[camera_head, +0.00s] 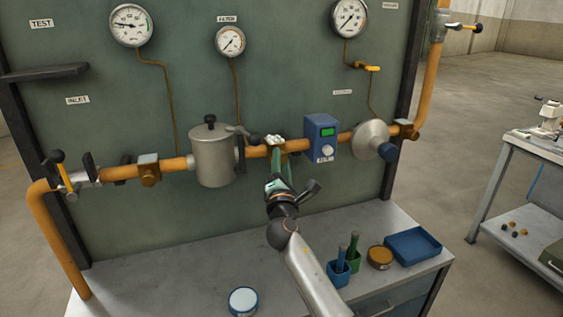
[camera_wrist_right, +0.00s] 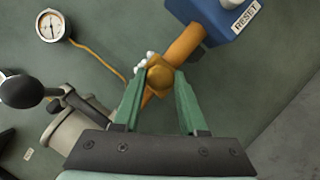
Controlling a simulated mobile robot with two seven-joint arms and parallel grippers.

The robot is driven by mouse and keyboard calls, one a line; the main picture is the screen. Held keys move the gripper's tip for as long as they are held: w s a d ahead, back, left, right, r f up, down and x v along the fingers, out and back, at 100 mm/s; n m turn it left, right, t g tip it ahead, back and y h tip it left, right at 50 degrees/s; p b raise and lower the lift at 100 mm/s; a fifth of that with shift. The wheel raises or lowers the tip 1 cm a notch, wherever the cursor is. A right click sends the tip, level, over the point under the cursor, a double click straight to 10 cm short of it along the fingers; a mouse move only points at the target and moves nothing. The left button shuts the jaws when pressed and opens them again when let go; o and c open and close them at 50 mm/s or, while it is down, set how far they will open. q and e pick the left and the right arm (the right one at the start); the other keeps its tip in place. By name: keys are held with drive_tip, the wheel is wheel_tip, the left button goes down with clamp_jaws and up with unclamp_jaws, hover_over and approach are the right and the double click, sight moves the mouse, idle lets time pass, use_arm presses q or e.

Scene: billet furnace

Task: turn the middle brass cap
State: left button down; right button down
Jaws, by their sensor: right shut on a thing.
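The middle brass cap (camera_wrist_right: 160,80) sits on an orange pipe. In the wrist view it lies between the two green fingertips of my right gripper (camera_wrist_right: 163,86), which is shut on it. In the head view the right gripper (camera_head: 280,162) reaches up from below to the middle pipe fitting (camera_head: 292,146), between the grey filter canister and the blue box. Its fingers largely hide the cap there. White rounded parts (camera_wrist_right: 146,60) show beside the cap. My left gripper is not in view.
A grey filter canister (camera_head: 212,158) stands left of the gripper, its black-knobbed handle close by. A blue RESET box (camera_head: 321,137) is close on the right.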

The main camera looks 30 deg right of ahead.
idle(0.4)
drive_tip(key=shift+c, duration=2.2)
unclamp_jaws()
drive_tip(key=b+v, duration=0.1)
drive_tip(key=v, duration=1.1)
drive_tip(key=shift+s+a+b, duration=0.2)
drive_tip(key=shift+s+b, duration=0.05)
drive_tip(key=shift+b, duration=0.15)
drive_tip(key=shift+f, duration=0.15)
drive_tip(key=s+a+f+m+g+y, duration=0.1)
drive_tip(key=s+a+f+m+y, duration=0.15)
drive_tip(key=f, duration=0.45)
drive_tip(key=s+a+f+m+g+y, duration=0.1)
drive_tip(key=a+f+y, duration=0.15)
drive_tip(key=f, duration=0.45)
drive_tip(key=s+a+f+m+g+y, duration=0.1)
drive_tip(key=s+a+f+m+y, duration=0.15)
drive_tip(key=f, duration=0.45)
drive_tip(key=s+a+f+m+g+y, duration=0.2)
drive_tip(key=s+a+f+m+y, duration=0.1)
drive_tip(key=s+f+m, duration=0.2)
drive_tip(key=s+a+f+m+g+y, duration=0.3)
drive_tip(key=s+a+f+m, duration=0.1)
drive_tip(key=s+f, duration=0.6)
drive_tip(key=s+m+p, duration=0.1)
drive_tip(key=s, duration=0.2)
drive_tip(key=shift+a+f, duration=0.25)
